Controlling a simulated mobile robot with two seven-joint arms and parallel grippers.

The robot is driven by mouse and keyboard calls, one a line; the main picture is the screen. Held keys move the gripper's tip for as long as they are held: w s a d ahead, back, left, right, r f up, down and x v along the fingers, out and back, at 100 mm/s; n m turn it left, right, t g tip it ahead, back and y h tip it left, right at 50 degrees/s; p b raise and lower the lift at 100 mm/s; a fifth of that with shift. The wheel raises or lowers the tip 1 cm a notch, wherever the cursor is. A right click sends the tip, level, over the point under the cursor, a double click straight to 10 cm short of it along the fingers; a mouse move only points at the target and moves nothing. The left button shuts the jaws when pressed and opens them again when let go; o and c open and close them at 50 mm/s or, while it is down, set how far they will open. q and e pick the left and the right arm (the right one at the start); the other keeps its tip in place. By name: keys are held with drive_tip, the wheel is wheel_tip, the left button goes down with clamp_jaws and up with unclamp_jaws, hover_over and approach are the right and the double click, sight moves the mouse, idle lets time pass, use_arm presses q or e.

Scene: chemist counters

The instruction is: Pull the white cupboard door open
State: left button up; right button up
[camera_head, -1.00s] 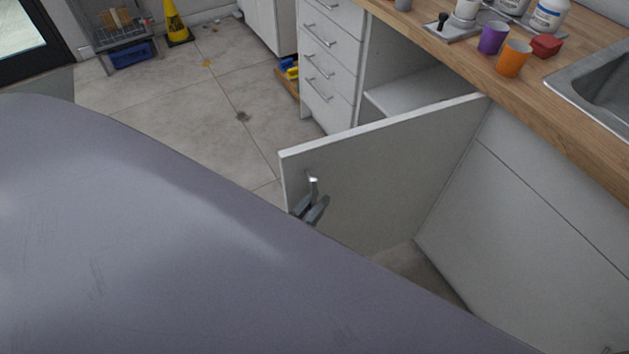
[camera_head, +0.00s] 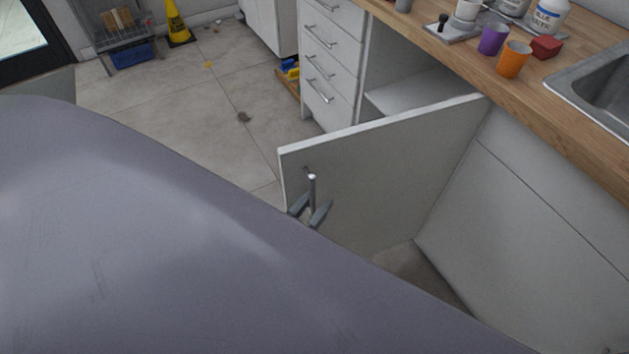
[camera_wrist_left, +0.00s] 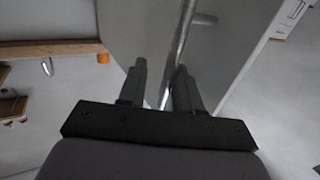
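The white cupboard door (camera_head: 385,170) stands swung well out from the counter, with the cupboard's inside (camera_head: 405,85) showing behind it. Its metal bar handle (camera_head: 312,185) is upright near the door's free edge. My left gripper (camera_head: 310,208) is at the handle, its two fingers spread apart with the bar between them. In the left wrist view the left gripper (camera_wrist_left: 160,75) has a clear gap between its fingers, and the handle (camera_wrist_left: 177,50) runs through it nearer the right finger. The handle's lower end is partly hidden by the gripper. My right gripper is not in view.
A wooden counter (camera_head: 580,125) carries purple (camera_head: 493,39) and orange (camera_head: 514,59) cups, a red item (camera_head: 546,47) and a sink (camera_head: 600,85). A drawer unit (camera_head: 330,60) stands left of the cupboard. The floor (camera_head: 190,110) beyond the door is largely clear.

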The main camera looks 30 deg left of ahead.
use_arm(q)
drive_tip(key=s, duration=0.7)
idle(0.6)
drive_tip(key=g+p, duration=0.1)
drive_tip(key=g, duration=0.1)
drive_tip(key=s+f+m+g+h+p, duration=0.1)
drive_tip(key=g+p, duration=0.1)
drive_tip(key=g, duration=0.1)
drive_tip(key=s+d+f+m+g+p, duration=0.1)
drive_tip(key=g, duration=0.1)
drive_tip(key=shift+s+g+h+p, duration=0.1)
drive_tip(key=shift+g+h+p, duration=0.2)
drive_tip(key=shift+h, duration=0.1)
drive_tip(key=shift+a, duration=0.1)
idle(1.0)
